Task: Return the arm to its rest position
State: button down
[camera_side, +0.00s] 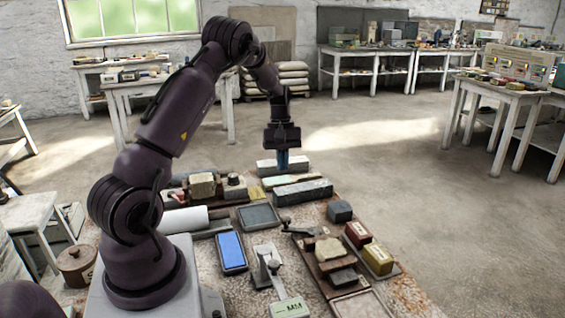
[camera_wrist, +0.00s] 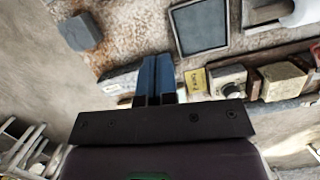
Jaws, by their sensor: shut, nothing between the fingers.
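No plaster spheres can be made out.
The air above the table's right side is clear.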

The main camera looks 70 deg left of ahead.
jog(key=s+d+r+m+t+y, duration=0.1)
jog(key=s+d+r+m, duration=0.3)
jog(key=d, duration=0.6)
jog(key=s+d+r+m+t, duration=0.3)
jog(key=s+d+r+m, duration=0.2)
jog(key=d, duration=0.5)
jog(key=s+d+r+m+t+y, duration=0.1)
jog(key=s+d+r+m+t, duration=0.1)
jog(key=s+d+r+m, duration=0.2)
jog(key=d+r+m, duration=0.3)
jog(key=d+r, duration=0.3)
jog(key=shift+s+d+y, duration=0.15)
jog(key=shift+d+y, duration=0.15)
jog(key=shift+d, duration=0.05)
